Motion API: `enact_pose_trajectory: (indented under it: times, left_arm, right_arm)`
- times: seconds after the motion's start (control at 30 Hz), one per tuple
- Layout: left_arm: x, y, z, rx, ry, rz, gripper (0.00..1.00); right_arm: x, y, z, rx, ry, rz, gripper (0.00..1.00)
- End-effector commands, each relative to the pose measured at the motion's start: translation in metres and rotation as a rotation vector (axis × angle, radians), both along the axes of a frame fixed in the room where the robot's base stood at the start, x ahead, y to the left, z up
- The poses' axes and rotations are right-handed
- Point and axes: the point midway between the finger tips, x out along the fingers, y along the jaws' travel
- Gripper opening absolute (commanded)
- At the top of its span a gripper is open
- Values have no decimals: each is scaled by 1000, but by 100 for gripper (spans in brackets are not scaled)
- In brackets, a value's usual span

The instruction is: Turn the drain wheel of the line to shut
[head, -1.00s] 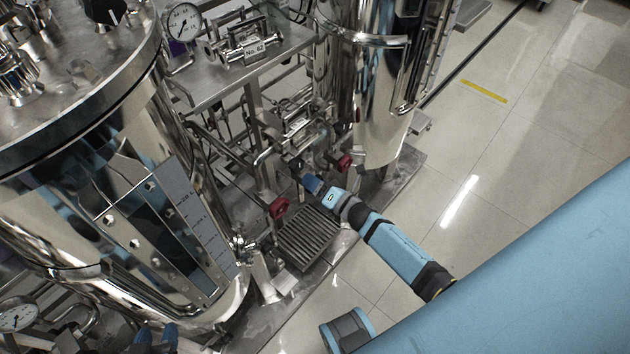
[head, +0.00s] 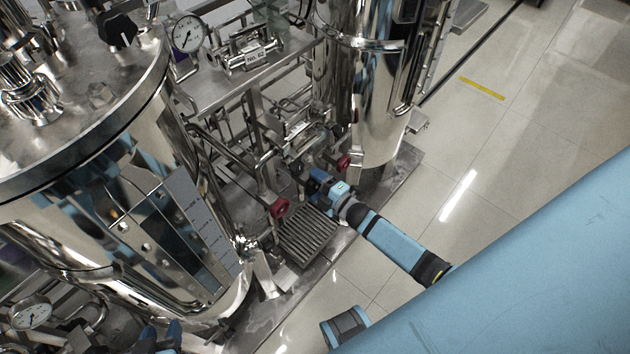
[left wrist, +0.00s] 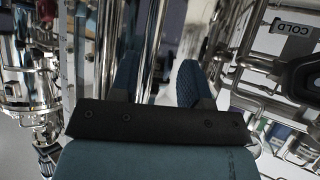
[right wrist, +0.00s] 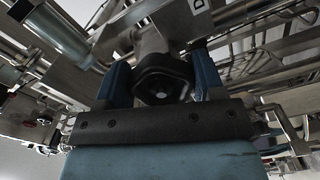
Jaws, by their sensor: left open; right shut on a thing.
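A dark round wheel (right wrist: 163,78) sits between the fingers of my right gripper (right wrist: 158,85) in the right wrist view, and the fingers are shut on it from both sides. A plate with only the letter D readable (right wrist: 203,5) is above it. In the head view my right gripper (head: 309,180) reaches into the low pipework between the two steel tanks; its fingers hide the wheel there. My left gripper (head: 163,337) is at the lower left by the near tank. In the left wrist view its fingers (left wrist: 156,78) are apart with nothing held between them.
Red-handled valves (head: 279,207) and (head: 343,163) flank my right gripper. A floor grate (head: 308,236) lies below it. The near tank (head: 120,215) and far tank (head: 380,110) stand close. A COLD plate (left wrist: 292,28) hangs by pipes near my left gripper. Floor is open at right.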

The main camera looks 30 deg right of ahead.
Motion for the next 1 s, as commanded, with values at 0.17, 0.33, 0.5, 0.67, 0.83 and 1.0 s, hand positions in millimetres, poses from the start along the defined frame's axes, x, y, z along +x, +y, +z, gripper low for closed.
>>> enact_pose_trajectory:
  times: [0.17, 0.33, 0.5, 0.67, 0.83, 1.0]
  left_arm:
    - [-1, 0, 1, -1, 13, 2, 43]
    - [-1, 1, 3, -3, 17, 5, 43]
    - [0, 1, 7, -6, 17, 8, 43]
    - [0, 1, 9, -8, 20, 10, 43]
    - [-1, 1, 9, -10, 24, 11, 43]
    - [-1, 1, 8, -8, 30, 12, 43]
  right_arm:
    - [0, 0, 0, 156, 57, 0, 39]
    - [-1, 0, -1, 309, 109, -1, 39]
    - [-1, 0, -2, 460, 164, -1, 39]
    - [-1, 1, -2, 601, 212, 0, 39]
    - [-1, 2, -3, 735, 259, 0, 39]
    - [-1, 2, -3, 841, 295, -1, 39]
